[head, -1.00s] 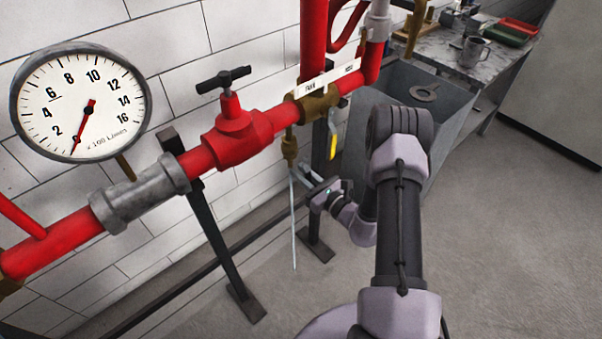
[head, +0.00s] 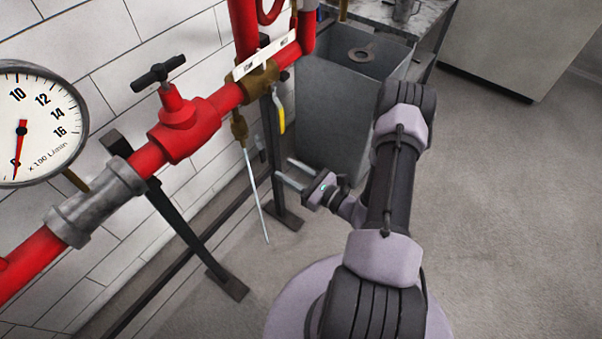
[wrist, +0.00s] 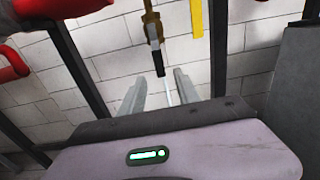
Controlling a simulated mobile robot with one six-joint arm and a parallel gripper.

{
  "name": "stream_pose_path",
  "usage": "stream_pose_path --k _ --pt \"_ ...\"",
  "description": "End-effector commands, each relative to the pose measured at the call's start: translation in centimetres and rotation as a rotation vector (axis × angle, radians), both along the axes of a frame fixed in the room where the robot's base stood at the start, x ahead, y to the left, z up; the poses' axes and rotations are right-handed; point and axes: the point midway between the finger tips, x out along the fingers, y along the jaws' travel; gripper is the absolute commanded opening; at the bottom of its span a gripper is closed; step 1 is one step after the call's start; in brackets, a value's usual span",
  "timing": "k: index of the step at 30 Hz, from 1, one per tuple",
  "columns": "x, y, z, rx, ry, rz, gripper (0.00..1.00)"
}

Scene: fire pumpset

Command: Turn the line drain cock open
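The line drain cock (head: 239,127) is a small brass fitting hanging under the red pipe, with a thin pale drain tube (head: 256,195) slanting down from it. In the wrist view the brass cock (wrist: 151,18) is at top centre, with a dark lever (wrist: 155,40) pointing down. My gripper (head: 284,168) is open and empty, to the right of and below the cock. In the wrist view its two fingers (wrist: 159,78) point towards the cock, and the lever's lower end appears between their tips. I cannot tell the depth between them; no contact is clear.
A yellow-handled lever (head: 281,112) hangs right of the cock beside a dark upright post (head: 270,150). A grey bin (head: 345,110) stands behind my gripper. A red valve (head: 180,120) and flow gauge (head: 30,125) are at left. The floor at right is clear.

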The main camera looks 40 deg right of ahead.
Motion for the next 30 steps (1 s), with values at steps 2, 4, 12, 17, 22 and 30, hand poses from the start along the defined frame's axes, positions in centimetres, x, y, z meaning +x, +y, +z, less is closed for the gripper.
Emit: stream_pose_path --k 2,4,12,17,22,30 --pt "-1.9 -0.8 0.3 0.001 -0.001 -0.006 0.39" --pt "-3.1 -1.2 0.2 0.000 0.000 -0.005 0.39" --pt "-4.5 -1.5 0.0 -0.002 -0.002 0.000 0.39" --pt "-4.5 -1.5 0.0 -0.002 -0.002 0.000 0.39" --pt "-4.3 -1.3 0.2 -0.006 -0.004 0.010 0.39" --pt "-3.9 11.6 14.5 -0.367 -0.077 0.743 0.39"
